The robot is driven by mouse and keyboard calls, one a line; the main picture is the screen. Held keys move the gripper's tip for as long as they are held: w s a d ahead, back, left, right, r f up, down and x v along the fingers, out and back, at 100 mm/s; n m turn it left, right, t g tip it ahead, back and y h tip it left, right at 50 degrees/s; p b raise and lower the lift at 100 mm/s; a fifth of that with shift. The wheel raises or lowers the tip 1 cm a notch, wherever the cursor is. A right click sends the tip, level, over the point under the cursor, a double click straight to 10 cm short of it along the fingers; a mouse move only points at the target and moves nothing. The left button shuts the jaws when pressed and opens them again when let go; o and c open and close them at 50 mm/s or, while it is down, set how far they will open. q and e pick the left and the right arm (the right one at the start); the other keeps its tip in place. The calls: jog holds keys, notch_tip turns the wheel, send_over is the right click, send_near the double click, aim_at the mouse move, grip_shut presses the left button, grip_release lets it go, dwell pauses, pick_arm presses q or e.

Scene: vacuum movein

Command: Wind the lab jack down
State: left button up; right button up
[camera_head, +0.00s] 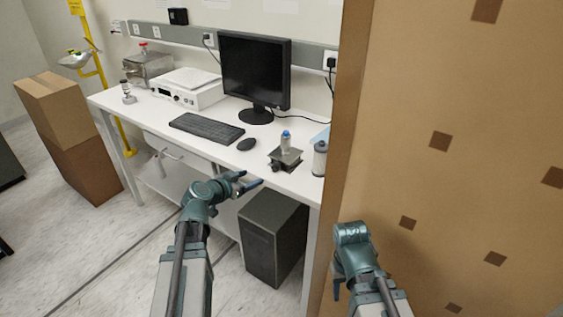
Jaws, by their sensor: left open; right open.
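The lab jack (285,160) is a small dark device near the right front of the white bench, in the head view.
A grey cylinder (320,158) stands just right of the jack. A mouse (247,144), keyboard (207,128) and monitor (254,72) are to its left and behind. A tall brown spotted panel (450,110) blocks the right side. A dark computer case (272,235) stands under the bench (180,139).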

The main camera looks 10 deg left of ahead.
aim_at(274, 169)
pick_arm(q)
jog(key=b+x, duration=0.5)
jog(key=x, duration=0.9)
grip_shut()
